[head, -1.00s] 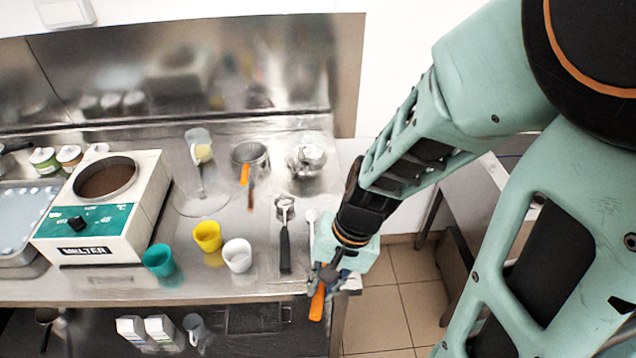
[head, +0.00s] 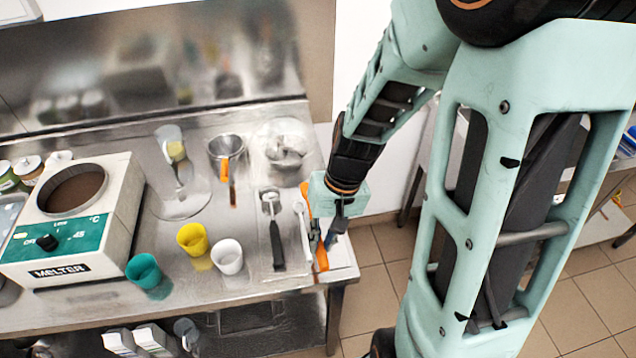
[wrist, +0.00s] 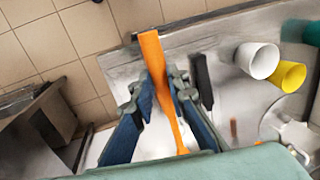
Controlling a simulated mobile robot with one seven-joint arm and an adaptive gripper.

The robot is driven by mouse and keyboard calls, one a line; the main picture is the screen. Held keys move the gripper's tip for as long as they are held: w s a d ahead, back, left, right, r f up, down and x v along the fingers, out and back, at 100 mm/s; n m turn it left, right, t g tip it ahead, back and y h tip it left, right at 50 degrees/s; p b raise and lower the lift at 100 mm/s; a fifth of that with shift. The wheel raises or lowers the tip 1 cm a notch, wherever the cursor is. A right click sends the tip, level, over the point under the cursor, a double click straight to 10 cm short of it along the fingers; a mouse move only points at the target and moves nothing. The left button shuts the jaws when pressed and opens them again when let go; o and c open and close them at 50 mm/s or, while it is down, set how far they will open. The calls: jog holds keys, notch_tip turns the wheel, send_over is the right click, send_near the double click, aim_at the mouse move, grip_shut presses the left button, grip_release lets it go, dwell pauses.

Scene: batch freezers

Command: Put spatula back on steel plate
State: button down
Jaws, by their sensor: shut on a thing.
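The orange spatula (head: 321,256) is between the fingers of my gripper (head: 322,238), near the right front corner of the steel table. In the wrist view, my gripper (wrist: 172,95) is shut on the spatula (wrist: 152,50), which passes lengthwise between the blue-grey fingers. The thin steel plate (head: 291,262) lies flat on the table just left of my gripper. A black-handled scoop (head: 277,245) and a white spoon (head: 303,225) lie on it. The spatula is along the plate's right side; I cannot tell whether it touches the plate.
White (head: 227,256), yellow (head: 192,240) and teal (head: 143,270) cups stand left of the plate. A metal pot (head: 225,150) and a clear-covered container (head: 285,150) stand behind. The melter (head: 75,225) is at the left. The table's right edge drops to tiled floor.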

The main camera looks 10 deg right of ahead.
jog(key=w+d+f+b, duration=0.1)
jog(key=w+f, duration=0.1)
jog(key=w+d+f+b, duration=0.1)
jog(key=f, duration=0.1)
jog(key=w+d+f+b, duration=0.2)
jog(key=shift+w+f, duration=0.3)
jog(key=shift+f, duration=0.05)
jog(key=shift+w+d+f+b, duration=0.1)
jog(key=shift+f+b, duration=0.5)
jog(key=shift+f, duration=0.25)
jog(key=shift+w+d+f+b, duration=0.1)
jog(key=shift+f+b, duration=0.5)
jog(key=shift+f, duration=0.2)
jog(key=shift+f, duration=0.2)
jog(key=c, duration=1.9)
grip_release()
jog(key=r, duration=0.4)
jog(key=d+r, duration=0.1)
jog(key=r, duration=0.3)
jog(key=d+r, duration=0.1)
jog(key=r, duration=0.3)
jog(key=shift+d+r, duration=0.1)
jog(key=shift+w, duration=0.1)
